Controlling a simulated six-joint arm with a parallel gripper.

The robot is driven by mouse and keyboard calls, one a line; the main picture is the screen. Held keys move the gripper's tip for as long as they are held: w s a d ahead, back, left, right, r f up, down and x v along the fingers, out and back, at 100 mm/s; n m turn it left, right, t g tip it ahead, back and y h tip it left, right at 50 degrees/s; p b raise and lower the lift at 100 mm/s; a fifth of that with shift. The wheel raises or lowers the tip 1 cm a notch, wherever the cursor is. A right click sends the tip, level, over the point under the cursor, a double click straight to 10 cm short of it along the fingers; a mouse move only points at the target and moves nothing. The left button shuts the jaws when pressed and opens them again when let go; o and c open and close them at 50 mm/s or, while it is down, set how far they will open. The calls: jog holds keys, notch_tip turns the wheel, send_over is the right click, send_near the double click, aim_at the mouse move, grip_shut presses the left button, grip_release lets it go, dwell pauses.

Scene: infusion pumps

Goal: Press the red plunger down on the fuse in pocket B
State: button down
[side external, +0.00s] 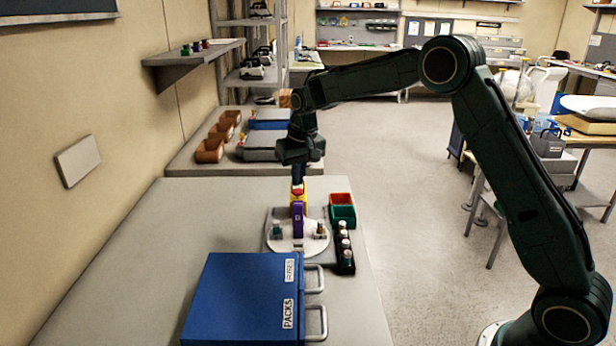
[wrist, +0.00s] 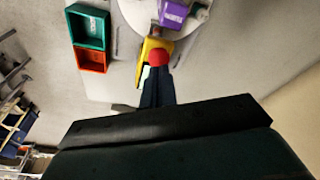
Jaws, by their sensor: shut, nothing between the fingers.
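The red plunger (side external: 298,191) tops a yellow press (side external: 300,203) at the back of a round white plate (side external: 284,245). A purple upright block (side external: 298,222) with a pale letter stands in front of the press; the letter is too small to be sure of. My gripper (side external: 298,179) is shut and empty, pointing down just above the plunger. In the wrist view the shut fingers (wrist: 158,74) end at the red plunger (wrist: 159,57); I cannot tell whether they touch. The fuse under the press and its pocket are hidden.
Small capped pieces stand on the plate's left (side external: 277,230) and right (side external: 320,230). A black rack (side external: 345,262) holds several pieces. Green (side external: 343,216) and red (side external: 340,198) bins stand behind it. A blue cabinet (side external: 245,295) fills the front; the table's left is clear.

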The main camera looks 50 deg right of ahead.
aim_at(298, 191)
jog(key=shift+s+x, duration=0.2)
jog(key=shift+x, duration=0.85)
dwell(0.4)
jog(key=shift+r, duration=0.2)
jog(key=shift+w+v, duration=0.2)
jog(key=shift+v, duration=0.85)
jog(key=shift+w+v, duration=0.25)
jog(key=shift+v, duration=0.85)
jog(key=shift+w+v, duration=0.2)
jog(key=shift+v, duration=0.85)
jog(key=shift+d+r, duration=0.1)
jog(key=shift+r, duration=0.1)
jog(key=shift+r, duration=0.1)
